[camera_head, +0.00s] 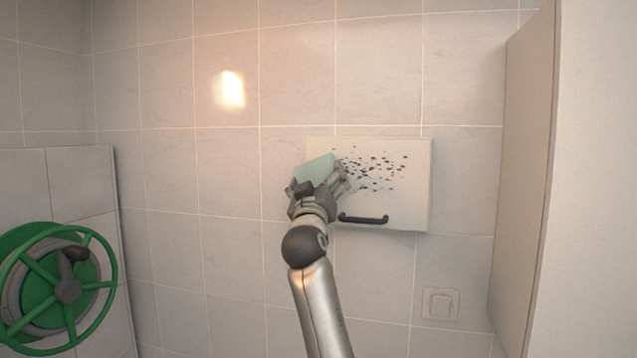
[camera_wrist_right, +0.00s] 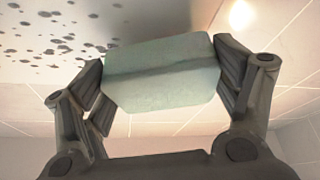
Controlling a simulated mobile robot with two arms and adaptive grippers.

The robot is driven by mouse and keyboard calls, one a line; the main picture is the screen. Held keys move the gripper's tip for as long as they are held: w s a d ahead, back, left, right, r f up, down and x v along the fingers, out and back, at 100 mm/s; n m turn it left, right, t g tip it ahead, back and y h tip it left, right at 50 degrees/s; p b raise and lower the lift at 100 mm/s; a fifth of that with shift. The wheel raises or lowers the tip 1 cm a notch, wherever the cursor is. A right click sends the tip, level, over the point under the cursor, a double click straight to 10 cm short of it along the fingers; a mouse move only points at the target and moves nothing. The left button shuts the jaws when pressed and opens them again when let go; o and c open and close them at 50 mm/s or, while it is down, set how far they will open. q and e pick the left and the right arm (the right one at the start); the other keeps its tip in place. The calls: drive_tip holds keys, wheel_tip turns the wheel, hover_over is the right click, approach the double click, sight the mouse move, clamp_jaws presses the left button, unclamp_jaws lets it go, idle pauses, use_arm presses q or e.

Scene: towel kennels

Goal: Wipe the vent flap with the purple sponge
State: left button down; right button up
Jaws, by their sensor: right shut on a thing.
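The vent flap (camera_head: 412,208) is a pale rectangular panel on the tiled wall, with many dark specks (camera_head: 375,168) on its upper part and a black bar handle (camera_head: 363,218) near its lower edge. My right gripper (camera_head: 318,178) is in front of the flap's left side. It is shut on a sponge (camera_head: 316,166), which looks pale green-teal, not purple. In the right wrist view the sponge (camera_wrist_right: 160,88) is clamped between both fingers, with the speckled flap (camera_wrist_right: 140,25) behind it. I cannot tell whether the sponge touches the flap. My left gripper is out of view.
A green handwheel (camera_head: 68,290) sits on a tiled block at the lower left. A light switch (camera_head: 440,303) is on the wall below the flap. A tall partition (camera_head: 525,180) stands out at the right. The wall left of the flap is clear.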

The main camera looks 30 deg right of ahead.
sight(362, 174)
drive_tip(key=shift+w+d, duration=0.5)
drive_tip(key=shift+d, duration=0.1)
drive_tip(key=shift+s+d+r+p, duration=0.1)
drive_tip(key=shift+s+d+p, duration=0.4)
drive_tip(key=shift+s+d, duration=1.15)
drive_tip(key=shift+s+d+p, duration=0.45)
drive_tip(key=shift+s+d, duration=0.95)
drive_tip(key=shift+s, duration=0.45)
drive_tip(key=shift+s+d+p, duration=0.15)
drive_tip(key=shift+s+d, duration=0.7)
drive_tip(key=shift+s, duration=0.2)
drive_tip(key=shift+s+d+p, duration=0.15)
drive_tip(key=shift+s+d, duration=0.7)
drive_tip(key=shift+s, duration=0.15)
drive_tip(key=shift+s+d, duration=1.65)
drive_tip(key=shift+s, duration=0.3)
drive_tip(key=shift+s+d, duration=0.15)
drive_tip(key=shift+s, duration=0.1)
drive_tip(key=shift+w+a+p, duration=0.35)
drive_tip(key=shift+w+a, duration=0.5)
drive_tip(key=shift+w, duration=0.2)
drive_tip(key=shift+w+a+p, duration=0.3)
drive_tip(key=shift+w+a, duration=0.55)
drive_tip(key=shift+w, duration=0.2)
drive_tip(key=shift+w+a, duration=1.8)
drive_tip(key=shift+w, duration=0.25)
